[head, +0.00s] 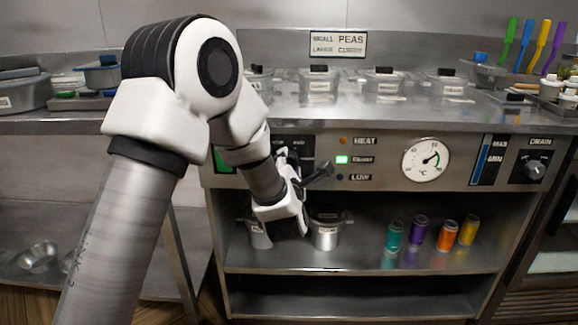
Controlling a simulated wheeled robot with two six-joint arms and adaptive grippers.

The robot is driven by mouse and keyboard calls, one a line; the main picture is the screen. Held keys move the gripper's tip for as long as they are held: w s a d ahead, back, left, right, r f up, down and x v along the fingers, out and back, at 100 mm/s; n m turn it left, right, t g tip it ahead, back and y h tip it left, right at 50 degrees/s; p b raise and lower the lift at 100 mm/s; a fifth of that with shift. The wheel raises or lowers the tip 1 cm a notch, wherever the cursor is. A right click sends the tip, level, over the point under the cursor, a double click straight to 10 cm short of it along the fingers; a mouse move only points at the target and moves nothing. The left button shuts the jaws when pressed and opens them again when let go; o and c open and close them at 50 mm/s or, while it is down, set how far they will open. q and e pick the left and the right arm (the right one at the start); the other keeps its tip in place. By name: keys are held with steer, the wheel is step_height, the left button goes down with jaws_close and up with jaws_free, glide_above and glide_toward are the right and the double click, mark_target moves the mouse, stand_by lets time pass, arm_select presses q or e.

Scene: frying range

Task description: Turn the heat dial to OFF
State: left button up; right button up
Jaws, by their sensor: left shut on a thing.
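My left arm comes in from the left, and its gripper (299,176) is at the front control panel (387,185). The gripper is shut on the heat dial, which the fingers and wrist almost wholly hide. Part of the dial's black plate (291,143) with small white lettering shows above the fingers. I cannot read the dial's setting. To the right, a green lamp (342,160) is lit, between an amber HEAT lamp (343,141) and a dark LOW lamp (340,177). My right gripper is not in view.
Right of the dial are a round temperature gauge (426,159), a blue level strip (481,159) and a DRAIN knob (533,170). Metal pots (326,235) and several coloured cans (446,236) stand on the shelf below. Lidded containers (383,82) line the top.

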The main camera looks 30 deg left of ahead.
arm_select(q)
steer(key=o, duration=1.2)
steer(key=shift+c, duration=0.2)
steer(key=v, duration=1.2)
steer(key=shift+f, duration=0.1)
